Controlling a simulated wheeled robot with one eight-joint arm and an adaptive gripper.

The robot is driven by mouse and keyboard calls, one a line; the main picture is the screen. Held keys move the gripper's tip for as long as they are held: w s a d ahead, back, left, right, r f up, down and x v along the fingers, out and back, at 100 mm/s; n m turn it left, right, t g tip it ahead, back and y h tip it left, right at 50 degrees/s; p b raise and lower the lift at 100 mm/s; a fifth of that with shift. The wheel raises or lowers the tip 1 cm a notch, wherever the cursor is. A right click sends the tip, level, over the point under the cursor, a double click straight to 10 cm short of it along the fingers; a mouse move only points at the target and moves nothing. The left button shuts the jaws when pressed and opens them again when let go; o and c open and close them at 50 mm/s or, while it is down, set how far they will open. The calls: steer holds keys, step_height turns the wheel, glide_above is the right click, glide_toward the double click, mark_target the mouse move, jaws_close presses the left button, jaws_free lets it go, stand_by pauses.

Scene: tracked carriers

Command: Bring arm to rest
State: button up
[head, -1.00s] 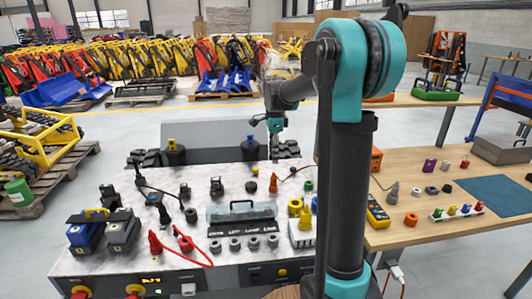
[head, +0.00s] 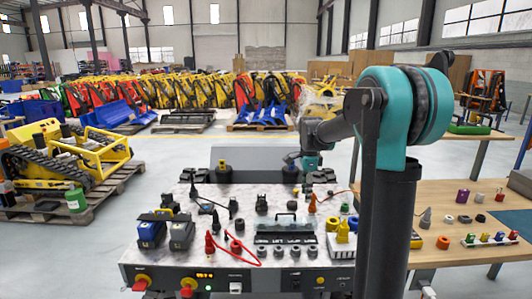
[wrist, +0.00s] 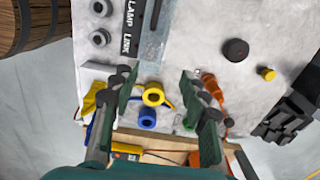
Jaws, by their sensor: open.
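My arm (head: 395,180) rises on the right in the head view and bends back over the far side of the grey workbench panel (head: 185,262). My gripper (wrist: 165,103) shows in the wrist view with its two dark green fingers apart and nothing between them. Below the fingers lie a yellow ring (wrist: 153,95) and a blue ring (wrist: 147,119), apart from the fingers as far as I can tell. An orange part (wrist: 213,86) shows beside the right finger. In the head view the gripper's fingertips are hard to make out.
A wooden table (head: 455,190) with small coloured parts stands to the right. The panel carries blue and dark boxes (head: 152,232), red cables (head: 237,248) and several connectors. A barrel (wrist: 28,28) shows in the wrist view. Pallets with yellow machines (head: 70,160) stand left; floor between is clear.

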steer(key=s+d+f+n+t, duration=0.1)
steer(key=s+f+n, duration=0.4)
steer(key=s, duration=0.4)
steer(key=s+d+f+n+t, duration=0.1)
steer(key=s+f+n, duration=0.4)
steer(key=s+n, duration=0.2)
steer(key=s+d+f+n+t, duration=0.2)
steer(key=s+f+n, duration=0.3)
steer(key=s, duration=0.6)
steer(key=shift+s+n, duration=0.25)
steer(key=shift+n, duration=0.15)
steer(key=shift+d, duration=0.15)
